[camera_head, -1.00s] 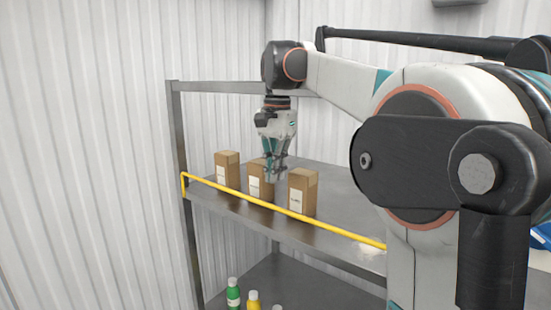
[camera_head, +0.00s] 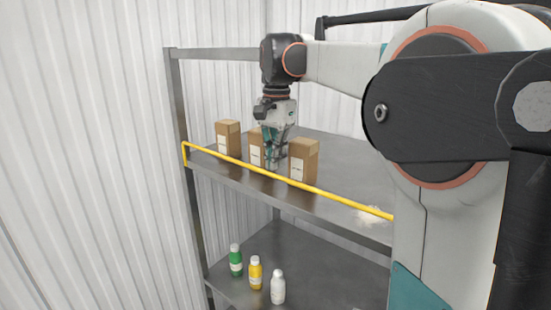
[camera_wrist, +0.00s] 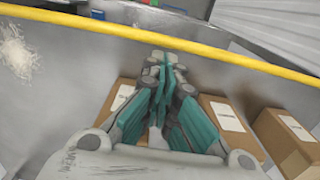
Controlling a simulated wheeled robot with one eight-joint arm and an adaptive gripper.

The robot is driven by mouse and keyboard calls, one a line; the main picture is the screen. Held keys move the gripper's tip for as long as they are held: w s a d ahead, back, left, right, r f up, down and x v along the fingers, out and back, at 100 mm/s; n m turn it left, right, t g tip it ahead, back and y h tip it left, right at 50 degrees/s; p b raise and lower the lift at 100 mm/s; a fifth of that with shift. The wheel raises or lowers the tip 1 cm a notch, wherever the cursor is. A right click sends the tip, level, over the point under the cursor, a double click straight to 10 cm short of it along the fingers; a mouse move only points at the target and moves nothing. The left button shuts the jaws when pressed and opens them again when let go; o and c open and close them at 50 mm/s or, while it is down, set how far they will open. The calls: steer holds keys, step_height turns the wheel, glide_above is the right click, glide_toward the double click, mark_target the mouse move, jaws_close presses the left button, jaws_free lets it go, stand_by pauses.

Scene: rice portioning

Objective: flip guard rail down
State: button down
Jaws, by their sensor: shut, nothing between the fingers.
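The yellow guard rail (camera_head: 290,187) runs along the front edge of the upper shelf, standing raised a little above it. It also crosses the top of the wrist view (camera_wrist: 100,27). My gripper (camera_head: 272,166) is shut and empty. It points down just behind the rail, in front of the middle brown box. In the wrist view my gripper's fingertips (camera_wrist: 165,60) are close to the rail. I cannot tell whether they touch it. The rail's right end is hidden behind my arm in the head view.
Three brown boxes stand on the upper shelf: left (camera_head: 228,138), middle (camera_head: 256,147), right (camera_head: 303,162). A white spilled pile (camera_head: 372,214) lies to the right by the rail. Green (camera_head: 236,262), yellow (camera_head: 256,273) and white (camera_head: 278,288) bottles stand on the lower shelf (camera_head: 325,270).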

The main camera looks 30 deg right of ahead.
steer(key=shift+s+a+r+h, duration=0.1)
steer(key=shift+s+a+h, duration=0.05)
steer(key=shift+a+h, duration=0.2)
steer(key=shift+a, duration=0.1)
